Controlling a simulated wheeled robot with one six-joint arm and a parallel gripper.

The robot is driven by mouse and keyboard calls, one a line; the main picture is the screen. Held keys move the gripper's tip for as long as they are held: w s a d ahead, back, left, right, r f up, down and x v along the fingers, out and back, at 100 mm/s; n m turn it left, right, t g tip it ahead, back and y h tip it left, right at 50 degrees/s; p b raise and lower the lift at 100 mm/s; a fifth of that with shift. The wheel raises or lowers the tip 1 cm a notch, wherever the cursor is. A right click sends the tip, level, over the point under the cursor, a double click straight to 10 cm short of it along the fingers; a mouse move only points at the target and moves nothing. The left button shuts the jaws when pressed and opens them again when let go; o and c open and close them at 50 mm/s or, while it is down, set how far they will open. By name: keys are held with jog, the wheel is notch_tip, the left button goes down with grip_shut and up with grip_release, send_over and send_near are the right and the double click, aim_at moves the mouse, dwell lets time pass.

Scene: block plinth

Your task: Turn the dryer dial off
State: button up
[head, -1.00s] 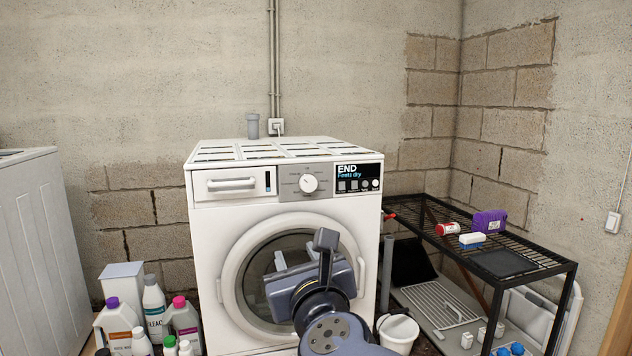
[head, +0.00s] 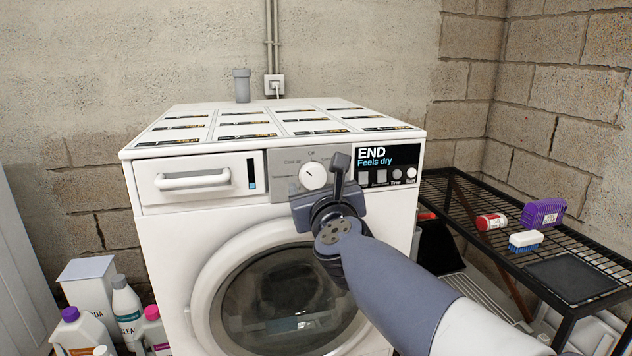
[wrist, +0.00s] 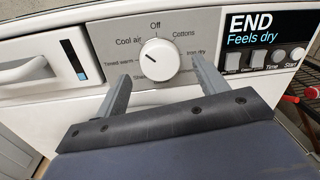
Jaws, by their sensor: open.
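The dryer dial (head: 313,176) is a round white knob on the grey panel of the white dryer (head: 165,240). In the wrist view the dial (wrist: 158,57) has printed labels around it, with "Off" at the top and "Cool air" at upper left. Its small dark mark points to the upper left; the exact setting is hard to tell. My gripper (wrist: 160,72) is open and empty, one finger at the lower left of the dial and one at its right, with gaps showing. In the head view my gripper (head: 328,195) is just below the dial, its fingers mostly hidden.
The display (head: 388,165) reads "END Feels dry", with buttons below it. A drawer (head: 195,183) is left of the dial. A black wire rack (head: 460,205) with a purple container (head: 543,213) stands at right. Bottles (head: 125,305) stand on the lower left.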

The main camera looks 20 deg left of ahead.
aim_at(313, 176)
jog(key=shift+x, duration=1.2)
jog(key=c, duration=1)
